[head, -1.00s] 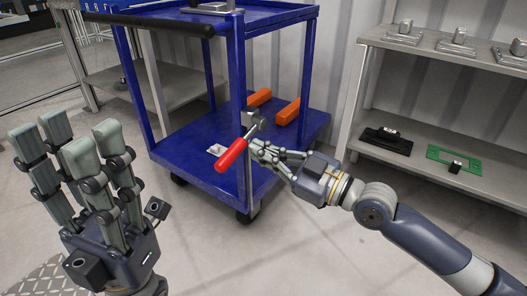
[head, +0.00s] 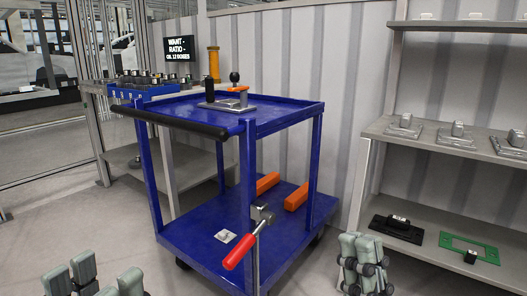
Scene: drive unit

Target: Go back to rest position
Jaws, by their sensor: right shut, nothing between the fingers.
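My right gripper (head: 362,247) points up at the bottom edge, right of the blue cart (head: 280,215). Its fingers are close together with nothing between them, and it is apart from the cart. My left gripper (head: 86,270) shows only its fingertips at the bottom left. They point up, stand apart and look empty. The rest of both hands and arms is out of view. A red-handled lever (head: 240,250) is on the cart's front post, its handle slanting down to the left.
A fixture with a black knob (head: 234,77) sits on the cart's top. Orange blocks (head: 296,197) lie on its lower deck. Grey shelves (head: 460,148) with metal parts stand at the right. A sign (head: 180,48) hangs behind. Floor is clear at the left.

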